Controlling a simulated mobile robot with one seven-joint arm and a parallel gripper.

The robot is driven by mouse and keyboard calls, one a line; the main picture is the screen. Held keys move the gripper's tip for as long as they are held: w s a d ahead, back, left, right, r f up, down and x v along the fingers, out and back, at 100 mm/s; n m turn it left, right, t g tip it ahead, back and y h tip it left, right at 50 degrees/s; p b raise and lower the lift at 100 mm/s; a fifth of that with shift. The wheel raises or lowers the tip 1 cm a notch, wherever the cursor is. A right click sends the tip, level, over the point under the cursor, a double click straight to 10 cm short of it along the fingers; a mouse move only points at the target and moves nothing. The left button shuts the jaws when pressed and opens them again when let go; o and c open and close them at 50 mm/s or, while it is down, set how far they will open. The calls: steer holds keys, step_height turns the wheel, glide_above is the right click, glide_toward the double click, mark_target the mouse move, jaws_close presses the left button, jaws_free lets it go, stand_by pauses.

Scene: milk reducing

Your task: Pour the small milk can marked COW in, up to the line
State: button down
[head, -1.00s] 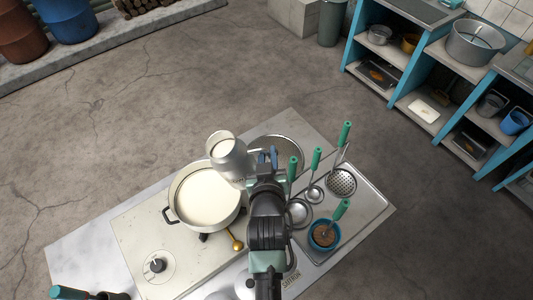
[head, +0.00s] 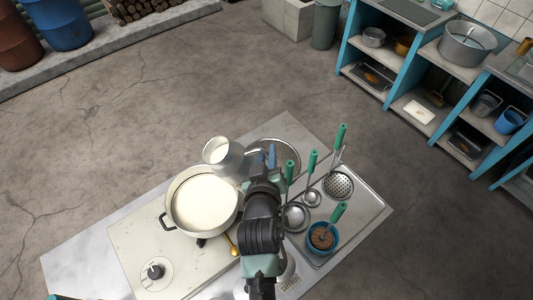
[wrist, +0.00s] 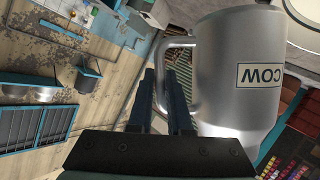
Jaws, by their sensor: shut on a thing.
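The small metal can (head: 229,161) is in my gripper (head: 268,160), at the upper right rim of the white pot (head: 168,218). White milk shows in its mouth, which leans to the left. In the wrist view the can (wrist: 215,90) carries the label COW, seen upside down. My gripper's dark fingers (wrist: 165,95) are shut on its handle. The pot holds pale milk (head: 205,200). I see no stream between can and pot. I cannot make out a fill line.
The pot stands on a pale hob with a knob (head: 154,272). To the right are green-handled ladles (head: 312,160) and a skimmer on a steel tray (head: 365,215), with a blue cup (head: 323,237). A round metal lid or pan (head: 285,150) lies behind the gripper. A golden spoon (head: 232,247) lies by the pot.

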mark_target(246, 155)
steer(key=shift+w+f+n+t+h+b, duration=0.1)
steer(key=shift+f+n+t+h+b, duration=0.4)
steer(key=shift+b, duration=1.3)
steer(key=shift+a+n+h+b, duration=0.2)
steer(key=shift+n+h+b, duration=0.2)
steer(key=shift+n+b, duration=0.85)
steer(key=shift+a+r+n+t+h+b, duration=0.15)
steer(key=shift+a+r+n+h+b, duration=0.15)
steer(key=shift+n+b, duration=0.35)
steer(key=shift+a+r+n+t+h+b, duration=0.25)
steer(key=shift+a+n+b, duration=0.2)
steer(key=shift+b, duration=0.25)
steer(key=shift+s+a+r+n+t+h+b, duration=0.1)
steer(key=shift+a+r+n+t+h+b, duration=0.2)
steer(key=shift+a+n+b, duration=0.45)
steer(key=shift+s+a+r+n+t+h+b, duration=0.1)
steer(key=shift+a+r+n+t+h+b, duration=0.15)
steer(key=shift+a+n+b, duration=0.5)
steer(key=shift+d, duration=0.1)
